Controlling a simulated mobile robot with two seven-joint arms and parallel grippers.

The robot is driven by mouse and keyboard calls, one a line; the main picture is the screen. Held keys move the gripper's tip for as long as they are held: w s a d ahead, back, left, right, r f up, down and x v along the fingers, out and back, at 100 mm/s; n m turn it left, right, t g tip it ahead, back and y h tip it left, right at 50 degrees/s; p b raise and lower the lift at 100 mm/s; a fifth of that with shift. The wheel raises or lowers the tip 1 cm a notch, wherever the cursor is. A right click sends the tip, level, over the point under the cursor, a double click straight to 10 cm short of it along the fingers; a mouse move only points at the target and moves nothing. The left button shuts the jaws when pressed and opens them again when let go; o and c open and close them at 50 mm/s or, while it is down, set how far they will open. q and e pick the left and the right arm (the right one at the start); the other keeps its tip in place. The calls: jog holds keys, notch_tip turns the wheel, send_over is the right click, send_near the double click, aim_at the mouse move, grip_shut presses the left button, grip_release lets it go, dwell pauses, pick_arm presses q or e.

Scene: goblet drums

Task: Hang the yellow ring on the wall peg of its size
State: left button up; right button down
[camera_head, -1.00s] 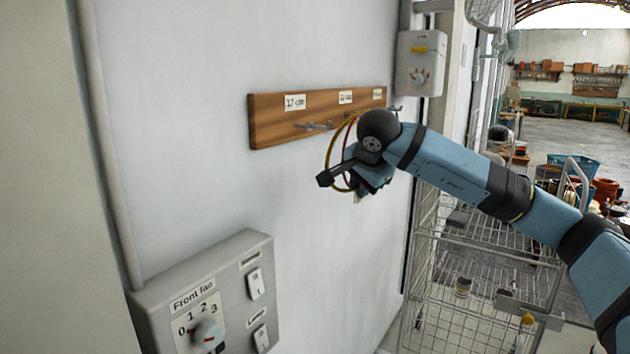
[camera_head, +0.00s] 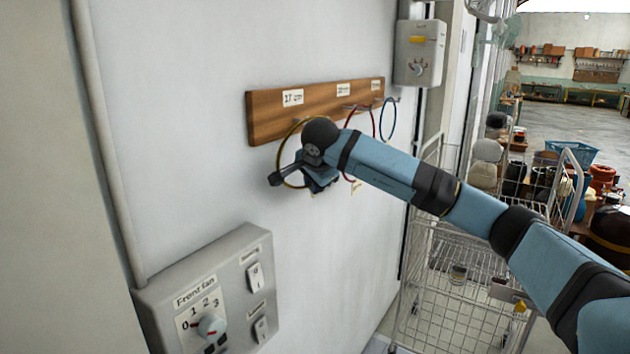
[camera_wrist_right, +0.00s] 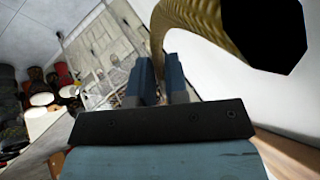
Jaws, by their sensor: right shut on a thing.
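The yellow ring (camera_head: 281,152) is in front of the wall, its top overlapping the lower edge of the wooden peg board (camera_head: 263,118) below the "17 cm" label (camera_head: 293,97). My right gripper (camera_head: 287,178) is shut on the ring's lower part. In the right wrist view the ring (camera_wrist_right: 215,22) curves large above my fingers (camera_wrist_right: 161,85). My left gripper is not in view.
A red ring (camera_head: 373,119) hangs at the middle peg and a blue ring (camera_head: 388,119) at the right peg. A fan control box (camera_head: 221,285) is on the wall at lower left, and a small white box (camera_head: 420,52) at upper right. A wire cart (camera_head: 455,285) stands right.

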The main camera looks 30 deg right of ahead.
jog(key=c, duration=1.1)
grip_release()
jog(key=shift+f, duration=0.1)
jog(key=shift+f+b, duration=0.3)
jog(key=shift+b, duration=0.05)
jog(key=b+v, duration=0.1)
jog(key=v, duration=1.3)
jog(key=shift+a, duration=0.1)
